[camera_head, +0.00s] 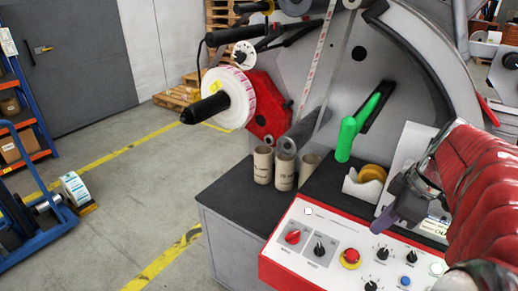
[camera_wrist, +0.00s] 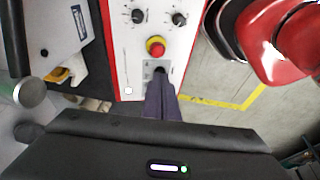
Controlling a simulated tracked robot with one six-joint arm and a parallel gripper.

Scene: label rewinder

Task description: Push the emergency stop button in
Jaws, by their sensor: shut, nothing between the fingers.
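The emergency stop button (camera_head: 351,257) is a red mushroom head on a yellow collar, on the white face of the red-edged control panel (camera_head: 269,272). It also shows in the wrist view (camera_wrist: 155,47), just beyond my fingertips. My gripper (camera_head: 380,226) is shut and empty, with dark purple fingers. In the head view it hangs above and to the right of the button, apart from it. In the wrist view the shut fingers (camera_wrist: 160,82) point towards the button and partly cover a small plate with a dark knob. How far the button is pressed cannot be told.
A red rotary switch (camera_head: 292,237), black knobs (camera_head: 319,249) and a blue button (camera_head: 405,281) sit near the stop button. Cardboard cores (camera_head: 284,171), a tape roll (camera_head: 372,173) and a green handle (camera_head: 352,128) stand behind. Floor at left is largely open.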

